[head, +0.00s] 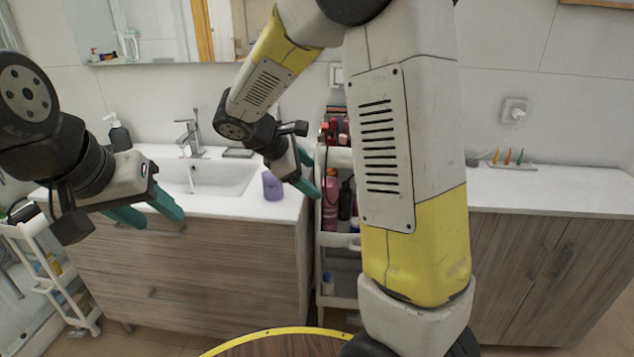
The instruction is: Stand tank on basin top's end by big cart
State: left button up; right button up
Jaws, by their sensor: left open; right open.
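A small purple container (272,185), which looks like the tank, stands upright on the white basin top (225,205), near its right end and front edge. The big cart (338,258) stands just right of that end, partly hidden by my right arm. My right gripper (308,174) is open and empty, its teal fingers just right of the purple container and apart from it, between it and the cart's upper shelf. My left gripper (148,212) is open and empty in front of the basin top's left part.
A dark soap bottle (118,133), a tap (190,137) and a dark flat dish (237,153) are at the back of the basin top. A small white cart (50,275) stands at left. A round wooden top (280,345) is in front.

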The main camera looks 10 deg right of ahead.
jog(key=s+r+m+t+y, duration=0.1)
jog(key=s+r+m+y, duration=0.3)
jog(key=s+m, duration=0.3)
jog(key=s+r+m+t+y, duration=0.1)
jog(key=s+r+m+y, duration=0.3)
jog(key=s+m, duration=0.4)
jog(key=shift+s+d+r+m+y, duration=0.25)
jog(key=shift+s+y, duration=0.55)
jog(key=shift+s, duration=2.25)
